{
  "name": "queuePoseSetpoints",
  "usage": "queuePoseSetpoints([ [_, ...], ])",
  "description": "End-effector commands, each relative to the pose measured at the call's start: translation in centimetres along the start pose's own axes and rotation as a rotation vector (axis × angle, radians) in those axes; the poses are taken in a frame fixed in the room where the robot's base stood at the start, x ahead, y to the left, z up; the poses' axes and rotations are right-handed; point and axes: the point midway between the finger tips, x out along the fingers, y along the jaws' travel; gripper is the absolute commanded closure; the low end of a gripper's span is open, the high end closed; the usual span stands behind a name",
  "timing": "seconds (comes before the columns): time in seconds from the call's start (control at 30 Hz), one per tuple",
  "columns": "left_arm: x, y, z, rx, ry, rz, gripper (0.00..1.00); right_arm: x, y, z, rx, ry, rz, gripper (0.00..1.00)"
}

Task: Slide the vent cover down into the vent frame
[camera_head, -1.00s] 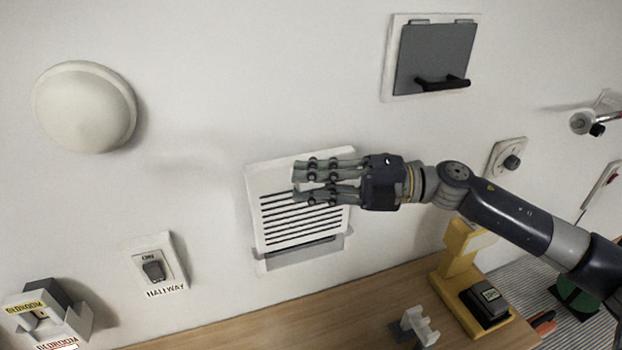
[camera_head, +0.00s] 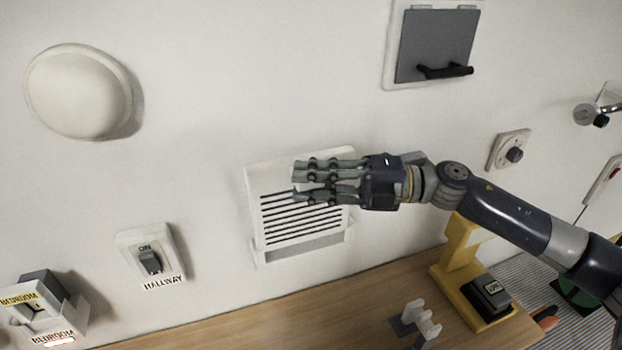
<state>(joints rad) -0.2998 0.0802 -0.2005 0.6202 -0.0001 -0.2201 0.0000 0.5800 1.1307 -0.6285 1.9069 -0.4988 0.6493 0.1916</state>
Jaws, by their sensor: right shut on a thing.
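The white slatted vent cover (camera_head: 283,226) is on the wall in the middle of the head view, with dark horizontal slots. The vent frame (camera_head: 302,250) shows as a pale strip with side edges below the cover's lower edge. My right gripper (camera_head: 298,182) comes in from the right and lies across the upper right part of the cover. Its fingers are shut on the cover, though the contact is partly hidden behind them. The cover's right upper portion is hidden by the hand. My left gripper is not in view.
A grey hatch with a black handle (camera_head: 445,71) is above right. A round dome (camera_head: 78,92) and a hallway switch (camera_head: 150,262) are at left. A yellow stand (camera_head: 457,265) and a small white holder (camera_head: 417,322) stand on the wooden counter (camera_head: 300,310) below.

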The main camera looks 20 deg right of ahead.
Motion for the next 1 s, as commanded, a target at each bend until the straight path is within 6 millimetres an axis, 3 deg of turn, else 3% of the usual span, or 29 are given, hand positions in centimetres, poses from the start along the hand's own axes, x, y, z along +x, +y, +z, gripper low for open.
queuePoseSetpoints([
  [0.97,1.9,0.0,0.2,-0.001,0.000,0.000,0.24,0.0,-2.5,0.0,-0.001,0.000,0.001,1.00],
  [1.0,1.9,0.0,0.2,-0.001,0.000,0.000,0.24,0.0,-2.4,0.0,-0.001,0.000,0.001,0.74],
])
